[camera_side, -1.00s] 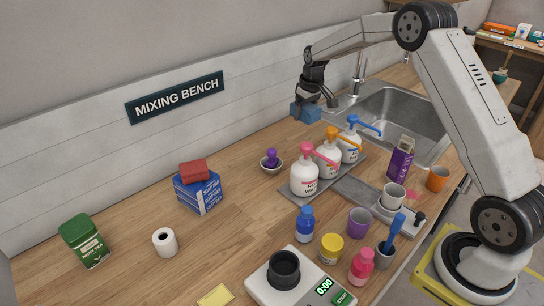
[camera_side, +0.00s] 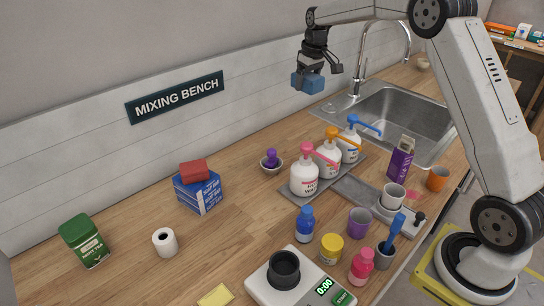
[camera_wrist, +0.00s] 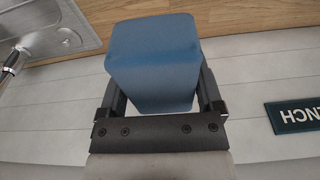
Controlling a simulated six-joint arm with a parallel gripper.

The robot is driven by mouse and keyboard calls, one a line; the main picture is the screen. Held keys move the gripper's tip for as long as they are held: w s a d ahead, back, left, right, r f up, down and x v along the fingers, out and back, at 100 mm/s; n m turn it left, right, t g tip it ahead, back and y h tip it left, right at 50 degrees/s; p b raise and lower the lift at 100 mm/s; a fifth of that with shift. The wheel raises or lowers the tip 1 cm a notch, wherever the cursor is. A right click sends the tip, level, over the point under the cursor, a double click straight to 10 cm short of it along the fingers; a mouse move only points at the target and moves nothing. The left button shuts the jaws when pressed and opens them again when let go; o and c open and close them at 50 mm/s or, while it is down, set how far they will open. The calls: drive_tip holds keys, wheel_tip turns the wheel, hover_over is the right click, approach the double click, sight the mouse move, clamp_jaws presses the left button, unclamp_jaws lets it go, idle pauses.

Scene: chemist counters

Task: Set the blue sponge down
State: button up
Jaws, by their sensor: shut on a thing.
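The blue sponge (camera_side: 309,82) is a small block held in the air in front of the white wall, above the far part of the counter and left of the sink. My gripper (camera_side: 318,72) is shut on it. In the wrist view the sponge (camera_wrist: 153,62) fills the space between the two fingers of my gripper (camera_wrist: 160,90). The wooden counter (camera_side: 130,230) lies below, and there is clear air between it and the sponge.
The sink (camera_side: 400,115) with its tall faucet (camera_side: 375,55) is to the right. Several pump bottles (camera_side: 328,160) stand below on a grey tray. A mortar with a purple pestle (camera_side: 270,160) and blue boxes with a red block (camera_side: 194,170) are to the left. The counter between them is bare.

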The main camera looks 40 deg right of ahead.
sight(310, 74)
drive_tip(key=r, duration=0.3)
drive_tip(key=shift+s+d+r, duration=0.15)
drive_tip(key=shift+s+d, duration=0.1)
drive_tip(key=shift+d, duration=0.05)
drive_tip(key=s+d+n, duration=0.3)
drive_tip(key=s+d, duration=0.2)
drive_tip(key=s, duration=0.7)
drive_tip(key=s+d+n, duration=0.2)
drive_tip(key=s+d, duration=0.4)
drive_tip(key=s, duration=0.6)
drive_tip(key=shift+y, duration=0.3)
drive_tip(key=f, duration=0.5)
drive_tip(key=shift+w+a+f, duration=0.1)
drive_tip(key=shift+w+f, duration=0.05)
drive_tip(key=shift+w, duration=0.1)
wheel_tip(310, 74, down, 14)
drive_tip(key=shift+r, duration=0.1)
drive_tip(key=shift+f, duration=2.05)
